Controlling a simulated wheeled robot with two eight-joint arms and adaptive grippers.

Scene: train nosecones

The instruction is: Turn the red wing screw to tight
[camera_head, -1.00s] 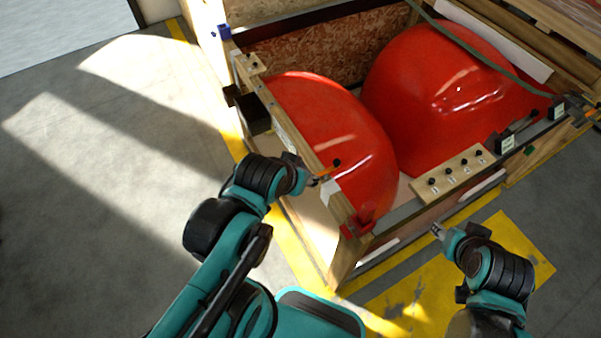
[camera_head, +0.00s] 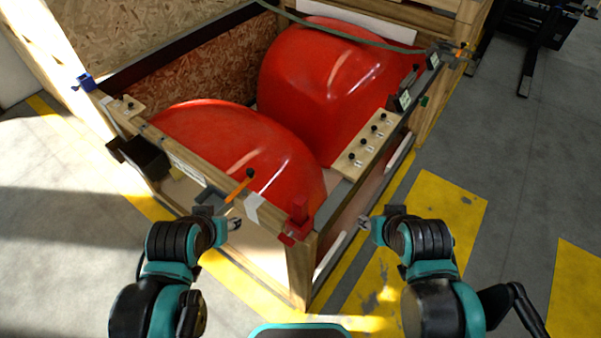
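The red wing screw (camera_head: 297,218) is at the near corner of the wooden crate, on top of the corner post. Its red bracket clasps the corner; how tight it is cannot be told. My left gripper (camera_head: 236,224) is left of the red screw, outside the crate's near left wall, and apart from the screw. My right gripper (camera_head: 363,223) is right of the screw, outside the crate's right side, also apart from it. Both look empty, but their fingers are too small to tell open from shut.
Two red nosecones (camera_head: 235,145) fill the crate. Blue (camera_head: 84,82), green (camera_head: 424,101) and orange (camera_head: 463,50) fittings sit at other rim points. An orange lever (camera_head: 238,190) with a black knob and a board of black knobs (camera_head: 365,145) are on the rim.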

